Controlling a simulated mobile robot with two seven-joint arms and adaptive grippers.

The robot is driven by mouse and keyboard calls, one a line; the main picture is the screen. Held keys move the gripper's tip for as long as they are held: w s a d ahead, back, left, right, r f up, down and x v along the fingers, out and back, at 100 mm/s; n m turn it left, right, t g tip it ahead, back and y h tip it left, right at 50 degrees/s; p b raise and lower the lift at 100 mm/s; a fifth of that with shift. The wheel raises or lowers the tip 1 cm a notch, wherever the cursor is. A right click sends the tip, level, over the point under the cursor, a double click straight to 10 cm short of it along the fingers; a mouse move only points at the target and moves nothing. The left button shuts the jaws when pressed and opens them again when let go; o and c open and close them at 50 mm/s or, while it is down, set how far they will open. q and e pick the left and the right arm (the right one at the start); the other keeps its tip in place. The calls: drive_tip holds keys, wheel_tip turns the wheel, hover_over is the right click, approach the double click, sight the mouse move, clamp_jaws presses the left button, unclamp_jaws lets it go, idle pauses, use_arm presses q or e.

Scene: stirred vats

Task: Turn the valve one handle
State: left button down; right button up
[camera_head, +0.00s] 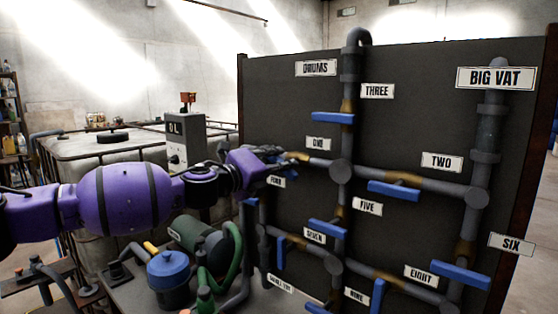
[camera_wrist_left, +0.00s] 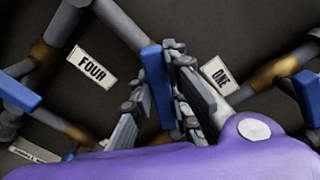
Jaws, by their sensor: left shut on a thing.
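The valve one handle (camera_wrist_left: 154,72) is a blue bar on a grey pipe, between the ONE label (camera_wrist_left: 221,76) and the FOUR label (camera_wrist_left: 93,65) in the left wrist view. My left gripper (camera_wrist_left: 160,108) has its fingers on either side of the bar and is shut on it. My right gripper is not in view.
A green pump (camera_head: 203,243) and a blue-lidded pot (camera_head: 168,268) stand below my left arm. A caged tank (camera_head: 110,150) is behind it.

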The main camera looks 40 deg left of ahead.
use_arm(q)
drive_tip(key=shift+r+n+p, duration=0.1)
drive_tip(key=shift+n+p, duration=0.3)
drive_tip(key=shift+n, duration=0.6)
drive_tip(key=shift+n+p, duration=0.75)
drive_tip(key=shift+n, duration=0.35)
drive_tip(key=shift+f+n+p, duration=0.2)
drive_tip(key=shift+n+p, duration=0.15)
drive_tip(key=shift+n, duration=0.15)
drive_tip(key=shift+f+n, duration=0.1)
drive_tip(key=shift+n, duration=0.2)
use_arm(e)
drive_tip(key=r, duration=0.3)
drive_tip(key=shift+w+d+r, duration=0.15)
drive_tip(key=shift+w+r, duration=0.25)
use_arm(q)
drive_tip(key=shift+f+p, duration=0.1)
drive_tip(key=shift+p, duration=0.2)
drive_tip(key=shift+n, duration=0.3)
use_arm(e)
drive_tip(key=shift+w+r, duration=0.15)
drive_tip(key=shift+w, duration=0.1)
use_arm(q)
drive_tip(key=c, duration=1.7)
unclamp_jaws()
drive_tip(key=shift+o, duration=0.2)
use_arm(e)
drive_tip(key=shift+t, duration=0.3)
